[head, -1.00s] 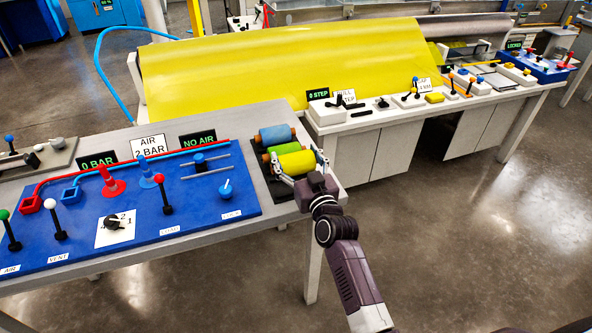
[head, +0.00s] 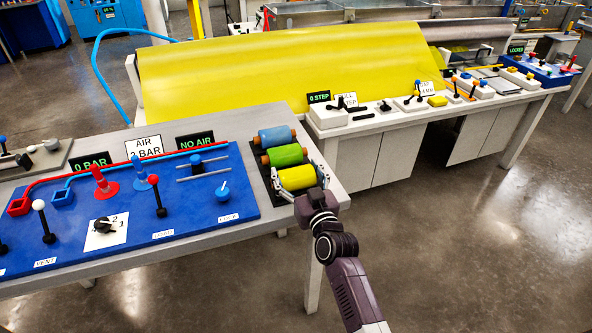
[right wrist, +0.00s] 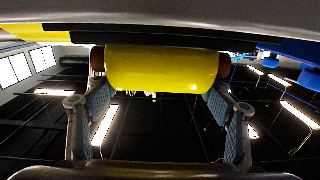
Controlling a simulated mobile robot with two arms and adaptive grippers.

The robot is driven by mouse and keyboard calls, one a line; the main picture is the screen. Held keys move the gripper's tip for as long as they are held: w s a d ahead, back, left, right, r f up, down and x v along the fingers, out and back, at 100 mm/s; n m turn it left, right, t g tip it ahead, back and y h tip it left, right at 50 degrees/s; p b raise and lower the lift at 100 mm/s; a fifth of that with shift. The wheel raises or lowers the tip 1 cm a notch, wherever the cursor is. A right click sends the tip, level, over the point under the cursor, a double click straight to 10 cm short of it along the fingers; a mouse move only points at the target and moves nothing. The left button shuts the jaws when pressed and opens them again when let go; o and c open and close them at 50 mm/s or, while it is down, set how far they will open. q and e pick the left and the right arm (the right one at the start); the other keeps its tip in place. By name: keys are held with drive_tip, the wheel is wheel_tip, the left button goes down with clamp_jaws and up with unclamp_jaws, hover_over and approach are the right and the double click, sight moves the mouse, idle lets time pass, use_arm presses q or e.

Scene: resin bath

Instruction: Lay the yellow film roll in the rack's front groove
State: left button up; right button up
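The yellow film roll (head: 297,178) is at the front end of the dark rack (head: 262,178), in front of the green roll (head: 286,155) and roughly parallel to it. I cannot tell whether it rests in the front groove or hangs just above it. My right gripper (head: 302,184) reaches in from the front, a finger at each end of the roll. In the right wrist view the yellow roll (right wrist: 161,69) spans between the fingers, which appear to close on its brown end hubs (right wrist: 224,65). My left gripper is not in view.
A blue roll (head: 276,137) lies at the rack's back. Left of the rack is a blue panel (head: 125,236) with levers and valves. A white bench (head: 375,121) with controls stands to the right, before a large yellow film sheet (head: 290,65). Floor is open at right.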

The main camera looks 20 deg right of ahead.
drive_tip(key=shift+o, duration=1.4)
drive_tip(key=shift+s+r, duration=0.1)
drive_tip(key=shift+r+p, duration=0.3)
drive_tip(key=shift+r, duration=0.15)
drive_tip(key=s, duration=1.2)
drive_tip(key=shift+d+b, duration=0.15)
drive_tip(key=shift+b, duration=0.2)
